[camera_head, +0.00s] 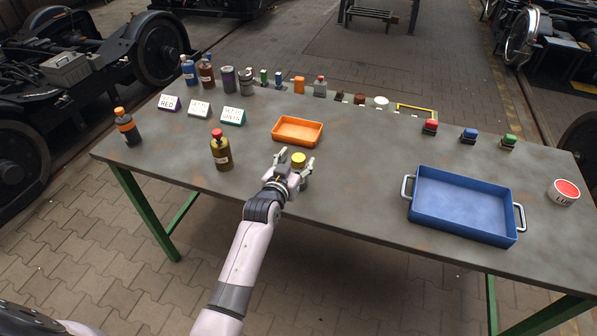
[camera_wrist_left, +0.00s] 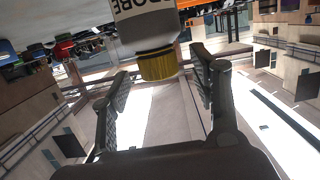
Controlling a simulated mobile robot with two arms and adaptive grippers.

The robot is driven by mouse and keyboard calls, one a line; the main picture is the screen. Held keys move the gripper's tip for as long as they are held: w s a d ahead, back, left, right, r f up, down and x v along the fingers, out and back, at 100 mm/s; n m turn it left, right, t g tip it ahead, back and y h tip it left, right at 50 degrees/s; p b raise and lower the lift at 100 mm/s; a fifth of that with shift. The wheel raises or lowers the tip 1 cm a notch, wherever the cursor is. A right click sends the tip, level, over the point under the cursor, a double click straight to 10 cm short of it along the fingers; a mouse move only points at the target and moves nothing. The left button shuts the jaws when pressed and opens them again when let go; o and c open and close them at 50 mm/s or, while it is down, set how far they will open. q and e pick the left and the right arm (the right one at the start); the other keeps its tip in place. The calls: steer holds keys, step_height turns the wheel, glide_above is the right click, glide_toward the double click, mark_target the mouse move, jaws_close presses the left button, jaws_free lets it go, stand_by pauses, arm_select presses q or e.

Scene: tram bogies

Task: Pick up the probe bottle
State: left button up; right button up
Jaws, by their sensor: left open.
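The probe bottle, with a yellow cap (camera_head: 298,159), stands on the table near its front edge. In the left wrist view its grey body with a white label (camera_wrist_left: 143,22) hangs upside down in the picture, with the yellow cap (camera_wrist_left: 157,65) toward me. My left gripper (camera_head: 297,162) is open, with its fingers on either side of the bottle in the head view. In the left wrist view the open fingers (camera_wrist_left: 160,80) flank the cap with gaps on both sides. Whether either finger touches the bottle cannot be told. My right gripper is not in view.
A brown bottle with a red cap (camera_head: 221,150) stands left of my gripper. An orange tray (camera_head: 297,140) lies just behind it. A blue tray (camera_head: 415,205) is at right. Several bottles and label cards (camera_head: 199,108) are at back left. The table between the trays is clear.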

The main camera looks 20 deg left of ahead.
arm_select(q)
steer(key=shift+w+f, duration=0.25)
steer(key=shift+w, duration=0.8)
steer(key=shift+c, duration=0.2)
jaws_close()
